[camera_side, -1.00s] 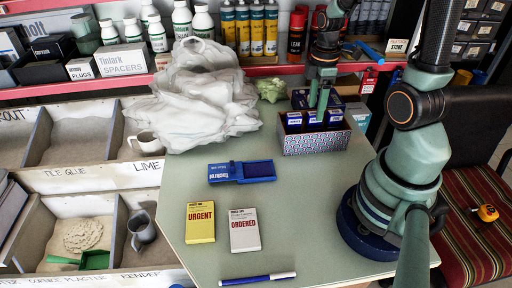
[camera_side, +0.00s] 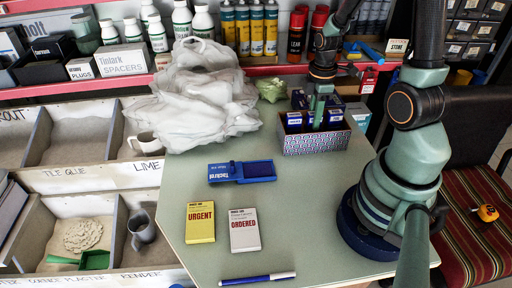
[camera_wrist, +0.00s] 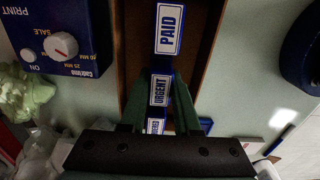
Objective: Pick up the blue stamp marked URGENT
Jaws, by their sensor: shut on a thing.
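The blue stamp marked URGENT (camera_wrist: 160,88) stands in a box with its white label up. My gripper (camera_wrist: 159,104) is shut on it, green fingers on either side; the same gripper in the side view (camera_side: 318,112) reaches down into the box. A blue PAID stamp (camera_wrist: 168,30) stands beyond it, and another stamp (camera_wrist: 155,126), its label partly hidden, is nearer my gripper body. The patterned box (camera_side: 314,143) stands at the back of the table. In the side view my fingers partly cover the middle stamp. The held stamp is still among the others.
A blue device with a dial (camera_wrist: 60,47) sits close beside the box. A white plastic bag (camera_side: 205,95) is left of it. A blue ink pad (camera_side: 241,171), yellow box (camera_side: 200,222), white box (camera_side: 245,230) and blue marker (camera_side: 257,278) lie in front, with clear table between.

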